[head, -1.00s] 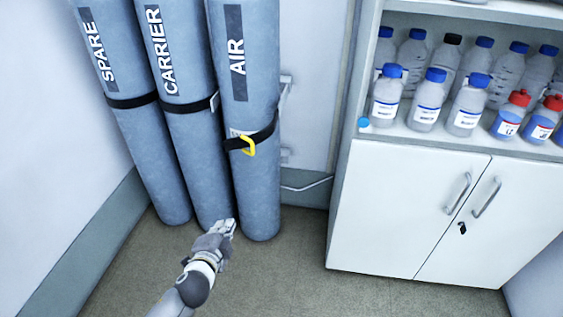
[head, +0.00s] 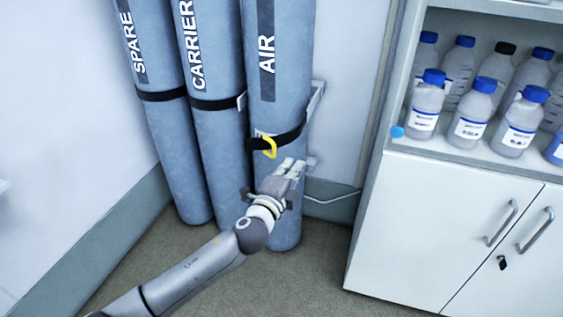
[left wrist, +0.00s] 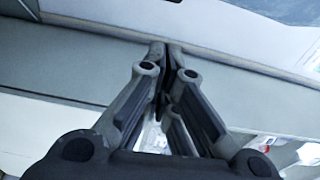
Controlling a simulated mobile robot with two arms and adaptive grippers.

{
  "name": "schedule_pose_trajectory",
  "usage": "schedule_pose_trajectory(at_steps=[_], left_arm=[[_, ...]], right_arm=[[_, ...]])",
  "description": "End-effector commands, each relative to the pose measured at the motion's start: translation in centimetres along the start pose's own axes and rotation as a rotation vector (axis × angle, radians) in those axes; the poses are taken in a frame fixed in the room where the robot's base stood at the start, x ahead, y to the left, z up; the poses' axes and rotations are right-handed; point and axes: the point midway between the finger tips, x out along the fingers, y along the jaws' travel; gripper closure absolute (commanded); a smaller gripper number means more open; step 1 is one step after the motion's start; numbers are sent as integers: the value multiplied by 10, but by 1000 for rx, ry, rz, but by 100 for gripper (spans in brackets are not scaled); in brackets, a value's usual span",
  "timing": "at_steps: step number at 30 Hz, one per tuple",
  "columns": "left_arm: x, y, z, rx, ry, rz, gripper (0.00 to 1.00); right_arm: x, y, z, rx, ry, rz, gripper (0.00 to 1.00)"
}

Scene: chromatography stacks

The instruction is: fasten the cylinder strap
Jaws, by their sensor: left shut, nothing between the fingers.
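The AIR cylinder (head: 277,115) stands upright at the right end of a row of blue-grey cylinders in the head view. A black strap (head: 290,138) runs across its front from the right, with a yellow ring-like hook (head: 269,147) hanging near its left end (head: 252,144). Whether the hook is latched cannot be told. My left gripper (head: 293,166) is just below and right of the hook, in front of the AIR cylinder, apart from the hook in the picture. Its fingers are shut and empty, also in the left wrist view (left wrist: 166,52). My right gripper is out of view.
The CARRIER cylinder (head: 215,130) and SPARE cylinder (head: 172,130) stand to the left with black straps across them. A wall bracket (head: 317,98) is right of the AIR cylinder. A white cabinet (head: 440,220) with bottles above stands at right. Floor (head: 300,280) in front is clear.

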Motion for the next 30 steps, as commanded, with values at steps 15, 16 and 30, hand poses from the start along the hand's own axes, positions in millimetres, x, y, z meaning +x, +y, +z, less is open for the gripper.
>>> schedule_pose_trajectory(at_steps=[15, 16, 30], left_arm=[[21, 0, 39, -2, 1, 1, 100], [21, 0, 39, -2, 1, 1, 100], [21, 0, 46, 0, 22, 2, 100]], right_arm=[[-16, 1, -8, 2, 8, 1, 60], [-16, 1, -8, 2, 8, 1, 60], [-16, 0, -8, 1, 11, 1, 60]])
